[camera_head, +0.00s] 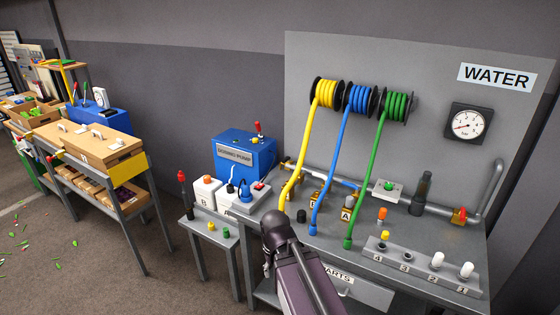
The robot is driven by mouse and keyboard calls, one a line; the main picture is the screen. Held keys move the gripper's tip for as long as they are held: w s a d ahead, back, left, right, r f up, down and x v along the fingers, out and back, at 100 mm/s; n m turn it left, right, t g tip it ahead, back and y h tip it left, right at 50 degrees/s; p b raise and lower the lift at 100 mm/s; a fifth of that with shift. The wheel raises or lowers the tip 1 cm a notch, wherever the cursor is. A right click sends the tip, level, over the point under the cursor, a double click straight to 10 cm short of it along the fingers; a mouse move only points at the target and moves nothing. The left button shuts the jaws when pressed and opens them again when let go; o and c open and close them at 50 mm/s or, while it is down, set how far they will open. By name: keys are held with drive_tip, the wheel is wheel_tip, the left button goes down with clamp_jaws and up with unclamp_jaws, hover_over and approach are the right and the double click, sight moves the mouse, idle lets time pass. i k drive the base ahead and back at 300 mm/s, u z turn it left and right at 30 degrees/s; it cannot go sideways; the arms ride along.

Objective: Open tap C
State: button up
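No tap marked C can be read. My dark arm reaches up in front of the bench's left edge.
The blue hose (332,155) and green hose (368,170) hang from reels to the bench. A blue pump (243,153) and white canisters (205,191) stand left on a low table. A gauge (467,124) and red-handled valve (459,216) are right.

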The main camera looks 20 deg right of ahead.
sight(289, 166)
drive_tip(key=z, duration=0.1)
drive_tip(key=i, duration=1.3)
drive_tip(key=z, duration=0.5)
